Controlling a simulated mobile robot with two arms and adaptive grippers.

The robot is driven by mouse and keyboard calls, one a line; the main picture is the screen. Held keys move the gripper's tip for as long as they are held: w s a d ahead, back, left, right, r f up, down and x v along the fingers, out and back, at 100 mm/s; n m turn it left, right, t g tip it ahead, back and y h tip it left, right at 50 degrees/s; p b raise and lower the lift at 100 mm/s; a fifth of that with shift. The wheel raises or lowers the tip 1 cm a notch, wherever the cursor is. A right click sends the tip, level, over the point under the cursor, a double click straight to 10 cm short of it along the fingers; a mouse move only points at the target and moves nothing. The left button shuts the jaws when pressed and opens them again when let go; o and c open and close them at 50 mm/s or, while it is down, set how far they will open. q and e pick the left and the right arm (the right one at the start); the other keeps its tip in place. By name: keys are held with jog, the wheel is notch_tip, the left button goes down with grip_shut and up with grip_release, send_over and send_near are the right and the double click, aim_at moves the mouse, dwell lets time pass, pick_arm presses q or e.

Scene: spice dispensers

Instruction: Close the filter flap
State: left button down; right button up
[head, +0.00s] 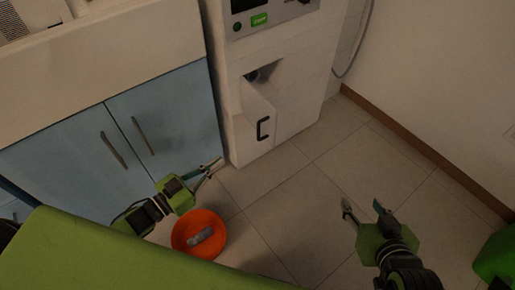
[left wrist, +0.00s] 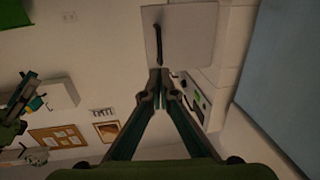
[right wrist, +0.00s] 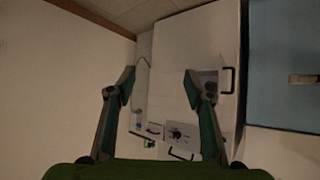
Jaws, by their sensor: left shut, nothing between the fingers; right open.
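The filter flap (head: 258,118) is a white panel with a black handle (head: 263,128) on the front of a white machine (head: 297,75). It stands open, swung out from a dark opening (head: 263,75). In the left wrist view the flap (left wrist: 190,38) and its handle lie just beyond my fingertips. My left gripper (head: 212,166) is shut and empty, below and left of the flap in the head view, apart from it. My right gripper (head: 361,207) is open and empty, low and to the right of the flap. The right wrist view also shows the handle (right wrist: 228,80).
Blue cabinets (head: 180,110) with bar handles stand left of the machine. An orange bowl (head: 178,236) holding a grey object (head: 200,237) is below my left gripper. A green object (head: 497,257) is at the lower right. Tiled floor (head: 345,150) before the machine is clear.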

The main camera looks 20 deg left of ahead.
pick_arm(q)
jog(key=b, duration=0.2)
send_near(258, 133)
jog(key=shift+b+x, duration=0.85)
jog(key=shift+x, duration=2.65)
pick_arm(e)
jog(key=w+a+r+t+y, duration=0.1)
jog(key=w+a+r+t, duration=0.1)
jog(key=r+t, duration=0.3)
jog(key=w+a+r+t+y, duration=0.1)
jog(key=r+t, duration=0.4)
jog(key=r, duration=0.8)
jog(key=shift+w+a+r+y, duration=0.4)
jog(key=shift+w+y, duration=0.2)
jog(key=shift+w, duration=0.35)
pick_arm(q)
jog(key=shift+w, duration=0.1)
